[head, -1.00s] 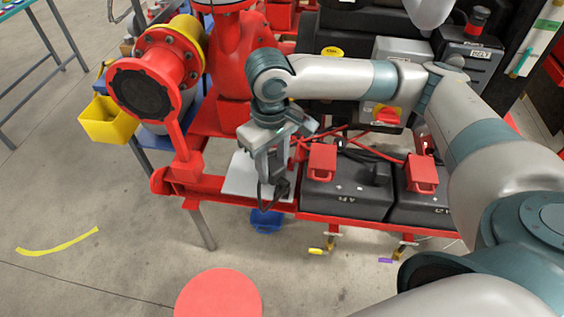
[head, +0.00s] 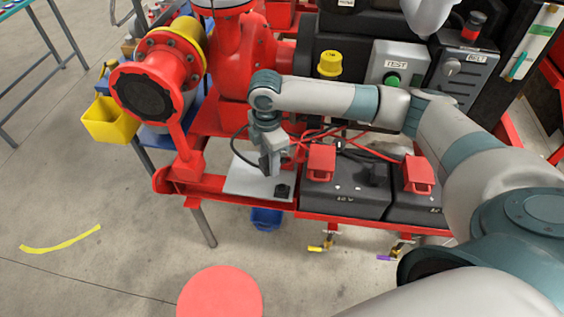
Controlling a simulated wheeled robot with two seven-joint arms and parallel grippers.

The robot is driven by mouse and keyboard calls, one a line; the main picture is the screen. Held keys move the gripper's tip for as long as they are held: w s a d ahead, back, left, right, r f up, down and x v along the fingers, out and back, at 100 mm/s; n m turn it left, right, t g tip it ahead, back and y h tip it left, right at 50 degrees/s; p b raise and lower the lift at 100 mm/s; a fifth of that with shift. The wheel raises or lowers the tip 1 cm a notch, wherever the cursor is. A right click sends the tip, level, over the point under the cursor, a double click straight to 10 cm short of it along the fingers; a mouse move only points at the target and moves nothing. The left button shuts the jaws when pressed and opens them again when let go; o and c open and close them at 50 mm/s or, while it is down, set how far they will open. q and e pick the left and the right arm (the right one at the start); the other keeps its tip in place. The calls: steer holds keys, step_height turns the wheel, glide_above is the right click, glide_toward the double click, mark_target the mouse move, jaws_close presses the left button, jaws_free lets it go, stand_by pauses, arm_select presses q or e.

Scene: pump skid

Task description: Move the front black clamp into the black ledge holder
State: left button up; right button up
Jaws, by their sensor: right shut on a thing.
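My right gripper (head: 272,165) is shut above the pale plate (head: 245,180) at the front of the red skid. A black cable (head: 234,143) loops out to the left from behind it. The black clamp in its jaws is mostly hidden by the fingers, so I cannot make out its shape. A small black block (head: 283,191), which looks like the black ledge holder, sits at the plate's right front corner, just below and right of the fingertips. I cannot tell whether the clamp touches it. My left gripper is not in view.
Two black batteries (head: 345,199) with red covers (head: 321,162) stand right of the plate, red cables behind them. A red flanged pump (head: 150,85) and yellow bin (head: 108,120) stand left. Floor in front is mostly clear.

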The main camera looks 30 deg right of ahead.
steer(key=w+d+f+n+p, duration=0.1)
steer(key=d+f+n, duration=0.4)
steer(key=n, duration=0.5)
step_height(320, 180, down, 2)
steer(key=shift+w+f, duration=0.15)
steer(key=shift+w, duration=0.65)
steer(key=shift+d+f, duration=0.1)
steer(key=shift+f, duration=0.1)
step_height(320, 180, down, 6)
steer(key=b, duration=0.5)
steer(key=shift+r, duration=0.55)
steer(key=shift+p, duration=0.9)
steer(key=shift+f+b, duration=0.75)
steer(key=shift+f, duration=1.05)
stand_by(0.4)
